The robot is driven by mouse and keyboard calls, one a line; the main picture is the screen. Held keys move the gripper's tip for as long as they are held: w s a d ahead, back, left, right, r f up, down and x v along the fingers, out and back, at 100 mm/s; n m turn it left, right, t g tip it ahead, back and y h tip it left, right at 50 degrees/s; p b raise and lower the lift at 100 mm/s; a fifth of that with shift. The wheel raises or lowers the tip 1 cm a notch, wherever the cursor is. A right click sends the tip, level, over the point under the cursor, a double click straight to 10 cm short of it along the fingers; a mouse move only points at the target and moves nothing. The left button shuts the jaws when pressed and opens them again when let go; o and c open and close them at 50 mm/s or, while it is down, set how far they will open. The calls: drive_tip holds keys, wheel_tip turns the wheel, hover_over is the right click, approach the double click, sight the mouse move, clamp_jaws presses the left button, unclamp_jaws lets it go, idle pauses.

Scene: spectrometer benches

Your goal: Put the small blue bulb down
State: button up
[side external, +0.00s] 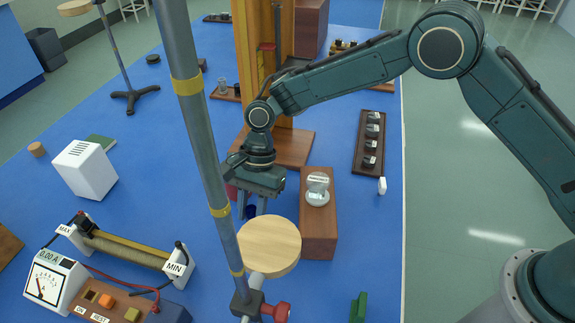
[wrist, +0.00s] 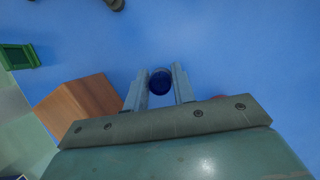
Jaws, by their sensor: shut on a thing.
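The small blue bulb (wrist: 160,82) is dark blue and round, and sits between the two grey fingers of my gripper (wrist: 160,74) in the wrist view. In the side external view my gripper (side external: 252,204) points down over the blue bench top, left of a brown wooden block. The bulb (side external: 251,211) shows there as a small dark blue patch by the fingertips. My gripper is shut on the bulb. Whether the bulb touches the bench cannot be told.
The wooden block (side external: 319,238) carries a glass-topped instrument (side external: 318,189). A stand pole (side external: 205,150) with a round wooden disc (side external: 269,246) rises in front. A red object (side external: 231,192) is partly hidden behind my gripper. Bare blue bench (side external: 150,215) lies to the left.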

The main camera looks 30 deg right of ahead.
drive_tip(key=w+a+r+m+t, duration=0.1)
drive_tip(key=a+r+m, duration=0.2)
drive_tip(key=r, duration=0.5)
drive_tip(key=w+a+r+m+t+y, duration=0.1)
drive_tip(key=a+r+m, duration=0.3)
drive_tip(key=r, duration=0.4)
drive_tip(key=shift+w+a+r+m+t, duration=0.3)
drive_tip(key=shift+w+a+t, duration=0.1)
drive_tip(key=shift+a, duration=0.15)
drive_tip(key=shift+f, duration=0.1)
wheel_tip(320, 180, down, 16)
drive_tip(key=shift+r, duration=0.15)
drive_tip(key=shift+f, duration=2.1)
drive_tip(key=shift+f, duration=0.2)
drive_tip(key=o, duration=1)
drive_tip(key=shift+c, duration=0.2)
drive_tip(key=shift+r, duration=0.15)
